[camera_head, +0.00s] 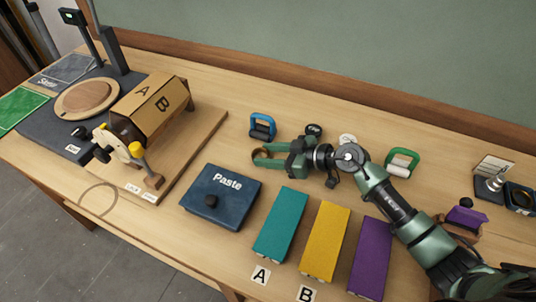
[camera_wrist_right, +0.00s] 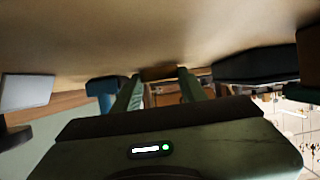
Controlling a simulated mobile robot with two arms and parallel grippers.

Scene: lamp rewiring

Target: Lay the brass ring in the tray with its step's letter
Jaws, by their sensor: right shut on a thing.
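My right gripper (camera_head: 256,158) reaches in from the right over the middle of the table, its green fingers apart around a small brownish thing. I take this for the brass ring (camera_wrist_right: 160,73), though it is mostly hidden by the fingers and its outline is unclear. The teal tray (camera_head: 281,224), yellow tray (camera_head: 325,241) and purple tray (camera_head: 370,257) lie side by side at the front. An A card (camera_head: 261,275) is before the teal tray and a B card (camera_head: 307,293) before the yellow one. No card shows for the purple one. My left gripper is not seen.
A dark blue Paste box (camera_head: 222,197) stands left of the trays. A wooden board holds a block (camera_head: 152,105) marked A and B. A blue-handled thing (camera_head: 262,127) and a green-handled thing (camera_head: 402,161) stand at the back. A thin loop (camera_head: 98,199) lies at the front-left edge.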

